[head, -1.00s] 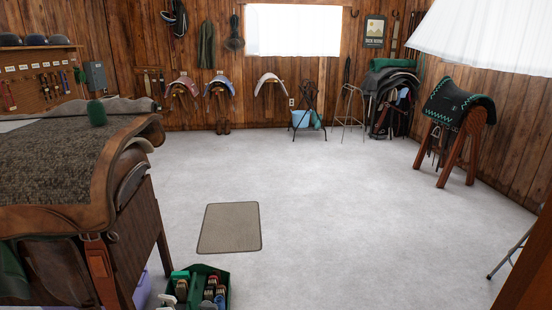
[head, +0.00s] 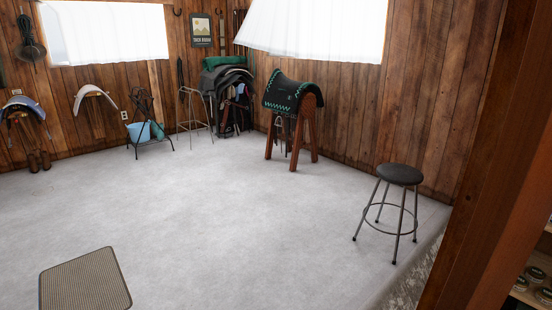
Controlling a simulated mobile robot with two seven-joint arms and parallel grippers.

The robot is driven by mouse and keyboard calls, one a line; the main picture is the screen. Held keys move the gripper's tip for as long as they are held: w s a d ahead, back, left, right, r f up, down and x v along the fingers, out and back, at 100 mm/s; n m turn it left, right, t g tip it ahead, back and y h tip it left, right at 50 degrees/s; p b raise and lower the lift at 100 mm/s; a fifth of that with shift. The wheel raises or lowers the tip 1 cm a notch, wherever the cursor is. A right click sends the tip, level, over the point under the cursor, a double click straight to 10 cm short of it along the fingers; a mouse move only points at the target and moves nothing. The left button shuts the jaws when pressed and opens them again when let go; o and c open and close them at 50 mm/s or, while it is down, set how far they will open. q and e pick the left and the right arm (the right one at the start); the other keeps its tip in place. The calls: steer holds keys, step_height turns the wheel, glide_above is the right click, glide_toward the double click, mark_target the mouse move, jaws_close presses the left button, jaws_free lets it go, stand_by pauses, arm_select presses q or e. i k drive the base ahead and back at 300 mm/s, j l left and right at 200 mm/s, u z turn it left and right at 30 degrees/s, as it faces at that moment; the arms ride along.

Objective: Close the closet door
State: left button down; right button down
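A tall reddish-brown wooden panel or post (head: 508,170) stands close at the right edge of the head view, running from the top to the bottom of the picture. To its right, part of a shelf with several small round jars (head: 535,285) shows, cut off by the picture's edge. I cannot tell whether the panel is the closet door or part of the closet's frame. No handle shows. Neither of my grippers is in view.
A black-topped stool (head: 400,175) stands left of the panel, near the wall. A saddle rack (head: 292,115) is farther back. The middle of the pale floor is clear.

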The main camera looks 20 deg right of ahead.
mark_target(513, 209)
steer(key=i+z, duration=0.2)
steer(key=z, duration=0.2)
steer(key=i+j+z, duration=0.15)
steer(key=z, duration=0.3)
steer(key=i+j+z, duration=0.15)
steer(key=z, duration=0.25)
steer(key=i+j+z, duration=0.1)
steer(key=z, duration=0.3)
steer(key=i+j+z, duration=0.1)
steer(key=z, duration=0.3)
steer(key=i+j+z, duration=0.1)
steer(key=j+z, duration=0.3)
steer(key=i+j+z, duration=0.15)
steer(key=j+z, duration=0.25)
steer(key=i+j+z, duration=0.15)
steer(key=z, duration=0.25)
